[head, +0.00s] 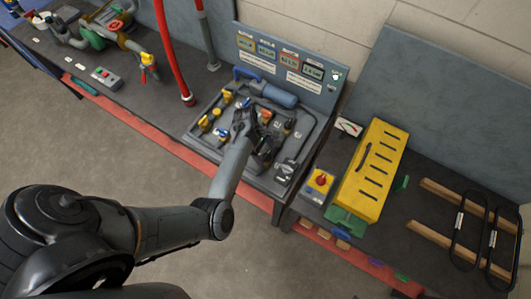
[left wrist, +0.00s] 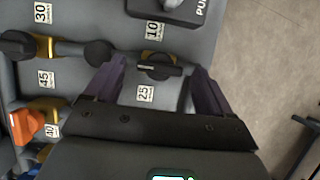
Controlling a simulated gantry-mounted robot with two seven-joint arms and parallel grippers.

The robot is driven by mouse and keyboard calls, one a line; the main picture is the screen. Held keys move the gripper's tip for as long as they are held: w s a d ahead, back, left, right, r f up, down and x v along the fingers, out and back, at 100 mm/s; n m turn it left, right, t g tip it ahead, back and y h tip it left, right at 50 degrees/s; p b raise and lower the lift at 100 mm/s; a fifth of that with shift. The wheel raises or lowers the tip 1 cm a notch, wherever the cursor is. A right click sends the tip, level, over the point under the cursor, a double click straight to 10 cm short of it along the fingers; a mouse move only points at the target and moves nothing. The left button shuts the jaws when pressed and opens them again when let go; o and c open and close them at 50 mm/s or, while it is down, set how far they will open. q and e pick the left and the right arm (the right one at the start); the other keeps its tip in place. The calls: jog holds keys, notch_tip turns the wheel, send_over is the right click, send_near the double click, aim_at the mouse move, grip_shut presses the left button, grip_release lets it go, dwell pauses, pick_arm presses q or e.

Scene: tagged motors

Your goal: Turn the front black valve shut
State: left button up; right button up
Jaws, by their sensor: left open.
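In the left wrist view a black-handled valve (left wrist: 160,69) with a yellow body sits between tags 10 and 25. Its bar handle lies roughly crosswise in the picture. My left gripper (left wrist: 158,66) is open, with one purple finger on each side of this valve; I cannot tell whether either touches it. In the head view the left gripper (head: 243,120) is over the grey valve board (head: 264,178) and hides part of it. Another black knob (left wrist: 97,52) is left of the fingers, by tag 30. My right gripper is out of view.
An orange handle (left wrist: 27,126) is near tags 45 and 40. Yellow valves (head: 205,123) and a blue cylinder (head: 278,95) are on the board. A red pole (head: 172,50) rises at left.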

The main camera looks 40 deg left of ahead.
pick_arm(q)
jog(key=shift+d+f, duration=0.3)
jog(key=shift+f, duration=0.35)
jog(key=c, duration=1.1)
jog(key=shift+o, duration=0.2)
